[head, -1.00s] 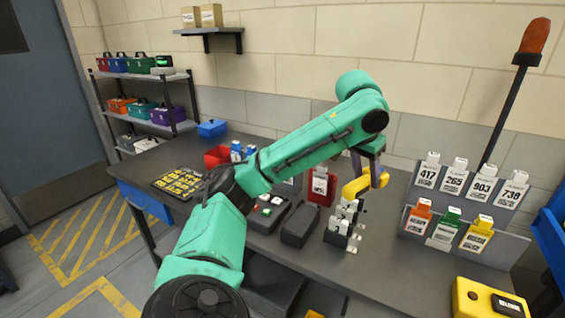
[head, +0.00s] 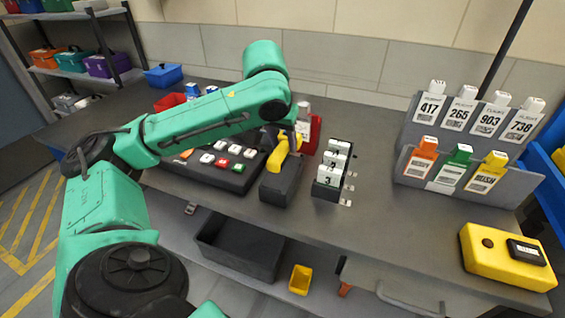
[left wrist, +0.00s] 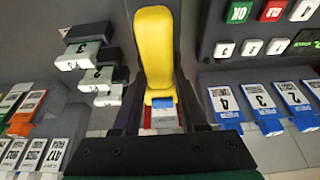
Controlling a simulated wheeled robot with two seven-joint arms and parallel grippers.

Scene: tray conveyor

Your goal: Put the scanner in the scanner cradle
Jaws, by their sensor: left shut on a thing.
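The yellow scanner (head: 279,154) is held in my left gripper (head: 289,137), over the far end of the dark grey scanner cradle (head: 283,184) on the bench. I cannot tell whether the scanner touches the cradle. In the left wrist view the scanner (left wrist: 155,45) lies between the two dark fingers of my left gripper (left wrist: 157,100), its yellow body pointing toward the top of the picture. My arm partly hides the gripper in the head view. The cradle is not clearly visible in the left wrist view. My right gripper is not in view.
A button panel (head: 235,178) stands close left of the cradle, and a stepped holder with white numbered tags (head: 328,179) close right. A red holder (head: 313,135) is behind. A tag rack (head: 410,172) and yellow box (head: 505,257) stand at the right. Bench between is clear.

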